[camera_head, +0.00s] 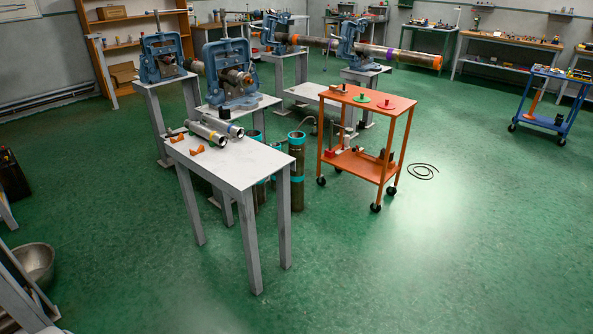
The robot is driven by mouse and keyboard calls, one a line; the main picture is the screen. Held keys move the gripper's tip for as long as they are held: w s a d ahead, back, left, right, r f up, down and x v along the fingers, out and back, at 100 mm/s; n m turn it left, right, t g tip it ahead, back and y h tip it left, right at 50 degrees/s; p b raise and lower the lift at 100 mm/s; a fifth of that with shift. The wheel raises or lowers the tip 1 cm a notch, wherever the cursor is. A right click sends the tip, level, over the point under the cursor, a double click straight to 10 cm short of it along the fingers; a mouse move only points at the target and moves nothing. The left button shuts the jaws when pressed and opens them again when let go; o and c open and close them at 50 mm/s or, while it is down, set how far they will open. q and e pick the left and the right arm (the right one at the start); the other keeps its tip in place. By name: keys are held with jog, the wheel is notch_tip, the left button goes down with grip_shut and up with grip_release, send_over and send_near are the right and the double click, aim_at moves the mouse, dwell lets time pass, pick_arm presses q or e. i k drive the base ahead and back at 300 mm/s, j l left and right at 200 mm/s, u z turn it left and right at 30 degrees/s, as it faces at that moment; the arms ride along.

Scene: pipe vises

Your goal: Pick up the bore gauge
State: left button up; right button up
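I cannot make out a bore gauge for certain at this distance. An orange cart (367,97) to the right of centre carries a few small items on top, among them a green disc (361,98) and a red disc (386,104). A grey table (235,168) at centre holds two short pipes (210,133) and small orange pieces (198,149). Neither of my grippers is in view.
Blue vises (229,72) stand on grey tables behind, some holding long pipes (405,56). Upright tubes (297,172) stand between the grey table and cart. A black cable (423,171) lies right of the cart. The green floor (430,260) in front is open.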

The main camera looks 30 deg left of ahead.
aim_at(335, 88)
jog(key=u, duration=0.4)
jog(key=i+j+z, duration=0.15)
jog(key=i, duration=1.65)
jog(key=i+l, duration=0.1)
jog(key=i, duration=1.85)
jog(key=l+z, duration=0.05)
jog(key=l, duration=0.05)
